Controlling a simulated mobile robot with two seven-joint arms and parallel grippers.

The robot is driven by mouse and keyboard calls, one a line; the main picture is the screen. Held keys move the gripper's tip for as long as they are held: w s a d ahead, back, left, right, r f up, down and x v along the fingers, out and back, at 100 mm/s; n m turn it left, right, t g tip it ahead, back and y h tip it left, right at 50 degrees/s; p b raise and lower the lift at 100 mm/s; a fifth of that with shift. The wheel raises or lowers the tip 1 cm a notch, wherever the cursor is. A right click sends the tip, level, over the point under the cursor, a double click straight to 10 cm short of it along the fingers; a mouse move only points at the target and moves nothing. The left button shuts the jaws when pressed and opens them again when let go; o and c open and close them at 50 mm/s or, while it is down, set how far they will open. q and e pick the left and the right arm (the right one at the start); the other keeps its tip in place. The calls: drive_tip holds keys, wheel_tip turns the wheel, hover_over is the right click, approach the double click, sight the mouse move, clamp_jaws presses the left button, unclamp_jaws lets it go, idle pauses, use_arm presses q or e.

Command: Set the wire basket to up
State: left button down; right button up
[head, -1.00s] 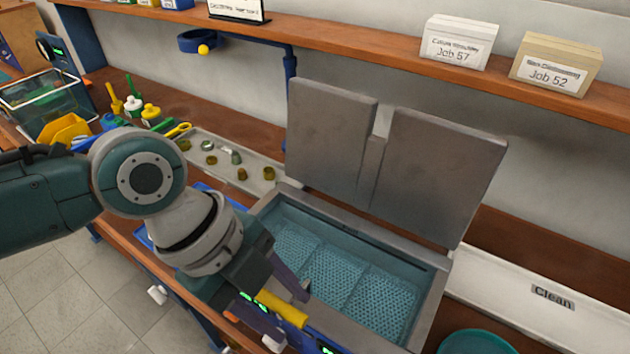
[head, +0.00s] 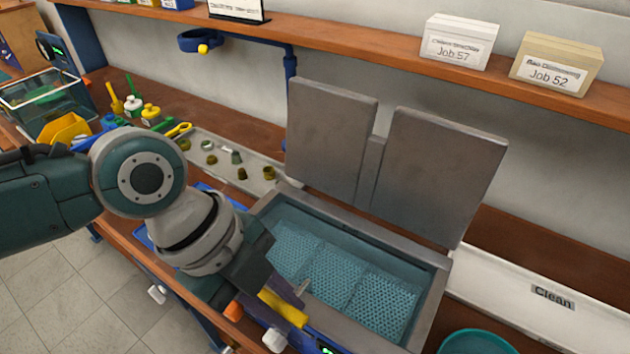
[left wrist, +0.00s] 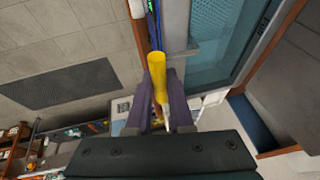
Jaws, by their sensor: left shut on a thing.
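The wire basket (head: 345,280) is a light blue mesh with several sections inside the grey bath (head: 432,300), seen in the head view. A yellow handle (head: 284,309) is at the bath's front left; it also shows in the left wrist view (left wrist: 156,68). My left gripper (head: 280,300) is shut on this yellow handle, with a dark purple finger on each side of it in the left wrist view. The handle's link to the basket is hidden. My right gripper is not in view.
Two grey lids (head: 330,140) stand open behind the bath. A tray of small parts (head: 220,158) lies to its left. A white tray labelled Clean (head: 500,270) and a teal bowl (head: 478,343) are to the right. A shelf (head: 380,50) runs above.

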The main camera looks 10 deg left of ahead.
use_arm(q)
drive_tip(key=shift+r, duration=0.1)
idle(0.8)
wheel_tip(320, 180, up, 7)
drive_tip(key=p, duration=0.5)
drive_tip(key=c, duration=0.8)
unclamp_jaws()
drive_tip(key=b+v, duration=0.1)
drive_tip(key=v, duration=0.8)
drive_tip(key=shift+a+r, duration=0.2)
drive_tip(key=shift+r, duration=0.1)
